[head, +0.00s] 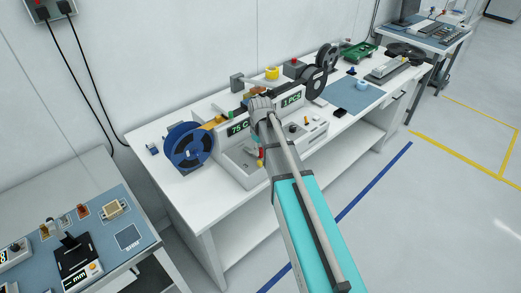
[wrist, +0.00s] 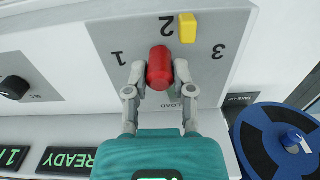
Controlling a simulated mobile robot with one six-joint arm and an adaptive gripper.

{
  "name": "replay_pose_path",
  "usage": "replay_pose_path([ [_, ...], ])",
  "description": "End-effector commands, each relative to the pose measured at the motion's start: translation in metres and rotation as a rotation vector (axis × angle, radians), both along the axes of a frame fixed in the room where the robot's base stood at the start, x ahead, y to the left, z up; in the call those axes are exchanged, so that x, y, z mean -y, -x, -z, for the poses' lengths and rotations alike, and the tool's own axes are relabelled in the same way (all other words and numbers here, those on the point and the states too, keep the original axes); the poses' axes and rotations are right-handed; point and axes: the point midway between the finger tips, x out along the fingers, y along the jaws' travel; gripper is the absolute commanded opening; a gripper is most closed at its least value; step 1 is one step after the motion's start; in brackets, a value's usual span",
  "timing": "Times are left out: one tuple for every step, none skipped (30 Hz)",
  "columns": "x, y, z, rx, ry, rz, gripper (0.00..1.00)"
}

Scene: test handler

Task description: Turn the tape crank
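In the wrist view, a red rounded handle (wrist: 160,68) stands on the grey panel (wrist: 105,25) marked 1, 2, 3 and LOAD. My gripper (wrist: 159,72) has one grey fingertip on each side of the red handle, and both appear to touch it. I cannot tell for sure whether this handle is the tape crank. In the head view, the blue reel (head: 188,147) is at the left end of the grey machine (head: 238,170). My arm hides most of my gripper there.
A yellow block (wrist: 188,28) sits beside the 2, close to the red handle. The machine stands on a white bench (head: 190,200). Dark reels (head: 318,80), a blue mat (head: 352,96) and a green tray (head: 358,51) are farther right. Open floor lies in front.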

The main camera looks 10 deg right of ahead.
Motion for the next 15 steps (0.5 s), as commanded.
replay_pose_path([
  [-0.0001,0.0000,0.0000,0.000,0.000,0.000,0.09],
  [-0.0001,0.0000,0.0000,0.000,0.000,0.000,0.03],
  [-0.0001,0.0000,0.0000,0.000,0.000,0.000,0.00],
  [-0.0001,0.0000,0.0000,0.000,0.000,0.000,0.00],
  [-0.0001,0.0000,0.0001,0.000,0.000,0.000,0.00],
  [-0.0001,0.0000,0.0001,0.000,0.000,0.000,0.00],
  [-0.0002,0.0000,0.0001,0.000,0.000,0.001,0.00],
  [-0.0003,0.0001,0.0001,0.000,0.000,0.003,0.00],
  [-0.0005,0.0004,0.0001,0.000,0.000,0.008,0.00],
  [-0.0008,0.0005,0.0001,0.000,0.000,0.014,0.00],
  [-0.0011,0.0008,0.0001,0.000,0.000,0.021,0.00],
  [-0.0016,0.0013,0.0001,0.000,0.000,0.035,0.00],
  [-0.0022,0.0017,0.0001,0.000,0.000,0.048,0.00],
  [-0.0027,0.0021,0.0001,0.000,0.000,0.061,0.00],
  [-0.0035,0.0027,0.0001,0.000,0.000,0.082,0.00],
])
